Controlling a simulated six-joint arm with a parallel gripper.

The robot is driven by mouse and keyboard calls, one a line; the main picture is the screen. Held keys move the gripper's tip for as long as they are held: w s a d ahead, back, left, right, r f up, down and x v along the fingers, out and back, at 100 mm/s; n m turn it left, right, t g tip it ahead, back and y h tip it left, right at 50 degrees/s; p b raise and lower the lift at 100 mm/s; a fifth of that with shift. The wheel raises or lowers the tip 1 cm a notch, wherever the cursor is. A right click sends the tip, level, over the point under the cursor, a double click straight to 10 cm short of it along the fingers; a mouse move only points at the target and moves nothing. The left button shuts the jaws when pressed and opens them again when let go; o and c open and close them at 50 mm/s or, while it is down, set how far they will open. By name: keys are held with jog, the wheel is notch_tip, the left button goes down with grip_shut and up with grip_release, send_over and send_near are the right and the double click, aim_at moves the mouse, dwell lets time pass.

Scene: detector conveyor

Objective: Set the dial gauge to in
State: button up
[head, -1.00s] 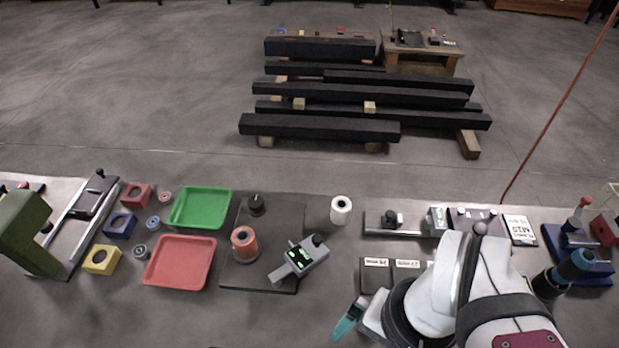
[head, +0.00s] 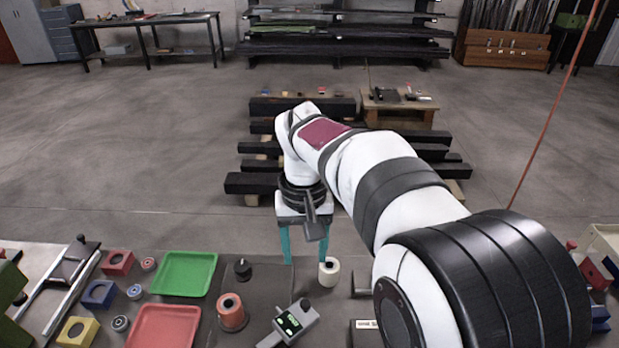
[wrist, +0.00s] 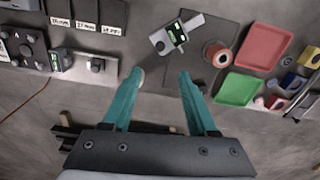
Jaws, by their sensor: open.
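A grey handheld device with a lit green display (head: 289,323) lies tilted on the dark mat; it also shows in the wrist view (wrist: 170,36). A smaller grey unit with a green display (wrist: 59,61) stands beside a dark knobbed plate in the wrist view; my arm hides that area in the head view. I cannot tell which of the two is the dial gauge, and neither reading is legible. My gripper (head: 305,260) has teal fingers, points down, and is open and empty near the table's far edge. It also shows in the wrist view (wrist: 160,75), apart from both devices.
A white roll (head: 329,271) stands close to the right finger in the head view. An orange spool (head: 231,313), a black knob (head: 242,268), a green tray (head: 184,274) and a red tray (head: 163,327) are nearby. Dark beams (head: 250,184) lie on the floor beyond.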

aim_at(305, 303)
notch_tip(305, 303, down, 16)
jog(key=shift+w+r, duration=0.1)
jog(key=shift+r, duration=0.1)
grip_shut()
dwell(1.4)
